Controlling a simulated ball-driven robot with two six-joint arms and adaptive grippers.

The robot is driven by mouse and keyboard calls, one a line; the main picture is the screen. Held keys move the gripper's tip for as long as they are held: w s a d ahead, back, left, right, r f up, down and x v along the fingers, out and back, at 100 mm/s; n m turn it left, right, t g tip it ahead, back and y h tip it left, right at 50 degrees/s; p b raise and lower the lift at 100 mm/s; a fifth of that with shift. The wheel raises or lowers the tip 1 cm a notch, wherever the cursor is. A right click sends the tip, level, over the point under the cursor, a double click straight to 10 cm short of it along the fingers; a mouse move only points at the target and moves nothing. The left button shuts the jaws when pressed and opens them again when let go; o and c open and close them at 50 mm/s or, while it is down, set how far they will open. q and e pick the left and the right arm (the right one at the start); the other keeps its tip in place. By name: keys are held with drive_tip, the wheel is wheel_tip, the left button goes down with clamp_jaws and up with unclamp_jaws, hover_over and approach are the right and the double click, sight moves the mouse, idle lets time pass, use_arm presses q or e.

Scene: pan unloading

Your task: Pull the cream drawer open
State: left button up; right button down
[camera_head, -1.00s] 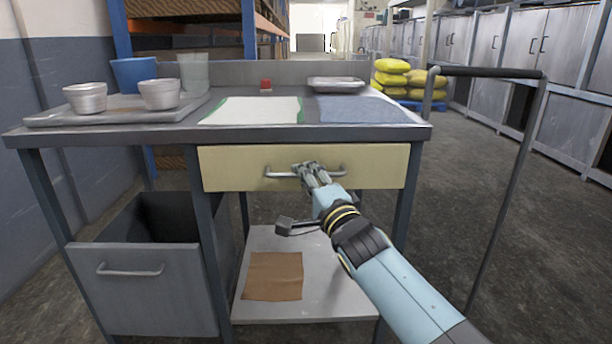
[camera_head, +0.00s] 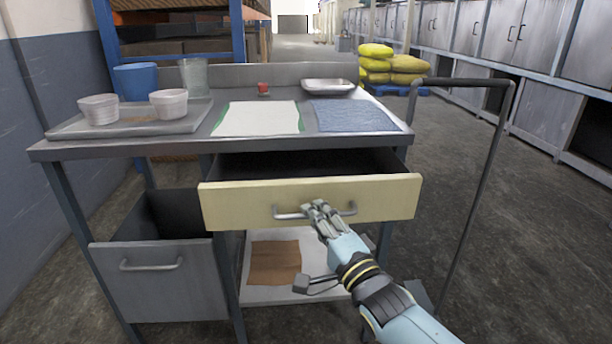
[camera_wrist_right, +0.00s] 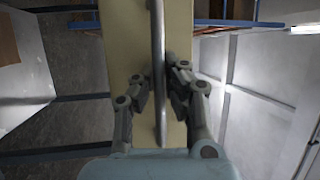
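The cream drawer (camera_head: 385,199) is open under the worktop, its front standing forward of the table edge. A dark gap shows its inside, where I see no contents. Its metal bar handle (camera_head: 286,215) is on the front. My right gripper (camera_head: 317,207) is at the middle of the handle, shut on it. In the right wrist view, the fingers of my right gripper (camera_wrist_right: 158,92) lie on both sides of the handle bar (camera_wrist_right: 155,40), with the cream front (camera_wrist_right: 127,40) behind. My left gripper is not in view.
The worktop holds a tray (camera_head: 70,131) with cups, a white cloth (camera_head: 258,118), a blue cloth (camera_head: 354,115), a small red item (camera_head: 263,87) and a metal dish (camera_head: 328,86). A grey bin (camera_head: 155,285) stands open at lower left. A dark rail (camera_head: 464,82) rises at right.

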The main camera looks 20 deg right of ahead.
use_arm(q)
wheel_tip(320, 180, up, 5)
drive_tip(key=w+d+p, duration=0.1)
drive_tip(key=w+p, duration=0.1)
drive_tip(key=p, duration=0.2)
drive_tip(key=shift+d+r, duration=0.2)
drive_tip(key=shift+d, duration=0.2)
use_arm(e)
drive_tip(key=s+a, duration=0.3)
drive_tip(key=s, duration=0.8)
drive_tip(key=shift+f, duration=0.2)
drive_tip(key=c, duration=1.4)
unclamp_jaws()
drive_tip(key=shift+r, duration=0.1)
drive_tip(key=v, duration=1.2)
drive_tip(key=shift+w, duration=0.1)
